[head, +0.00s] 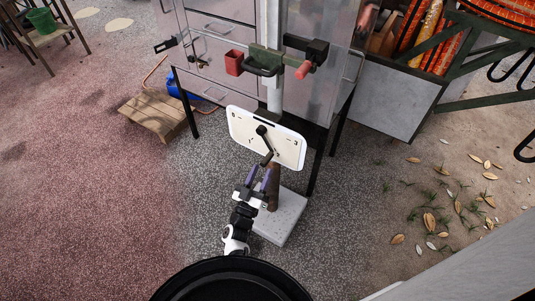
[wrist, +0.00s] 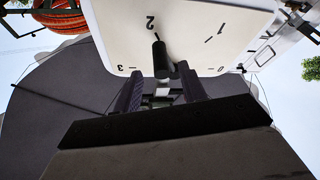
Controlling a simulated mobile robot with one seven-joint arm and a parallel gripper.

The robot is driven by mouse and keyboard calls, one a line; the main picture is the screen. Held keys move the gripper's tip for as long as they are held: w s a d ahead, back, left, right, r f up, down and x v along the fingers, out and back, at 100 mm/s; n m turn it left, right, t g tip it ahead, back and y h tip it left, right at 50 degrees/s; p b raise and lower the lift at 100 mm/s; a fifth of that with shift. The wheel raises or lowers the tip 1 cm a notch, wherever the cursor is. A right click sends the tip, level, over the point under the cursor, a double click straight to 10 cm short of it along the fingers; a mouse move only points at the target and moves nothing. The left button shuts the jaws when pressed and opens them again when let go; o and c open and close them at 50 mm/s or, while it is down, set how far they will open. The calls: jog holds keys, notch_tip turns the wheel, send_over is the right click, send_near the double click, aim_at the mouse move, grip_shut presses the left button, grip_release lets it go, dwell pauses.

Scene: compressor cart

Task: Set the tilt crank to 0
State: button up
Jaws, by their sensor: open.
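A white panel (head: 290,148) with rounded corners stands on a brown post. It bears a black tilt crank (head: 264,142), which slants across its face. In the wrist view the panel (wrist: 190,25) shows the marks 3, 2, 1 and 0, with the 2 upside down. The black crank (wrist: 160,58) shows there just beyond my fingertips, below the 2 and between the 3 and the 0. My gripper (head: 259,171) is open just below the panel. In the wrist view its two dark fingers (wrist: 160,85) stand on either side of the crank's near end. I cannot tell whether they touch it.
The post stands on a pale block (head: 283,222). Behind the panel are a grey drawer cabinet (head: 222,52) and a pole with a green clamp (head: 265,60), a red cup (head: 234,63) and a red-handled lever (head: 304,69). A wooden step (head: 158,112) sits left.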

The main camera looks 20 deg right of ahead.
aim_at(269, 153)
jog(key=x, duration=0.7)
jog(key=shift+w, duration=0.1)
grip_shut()
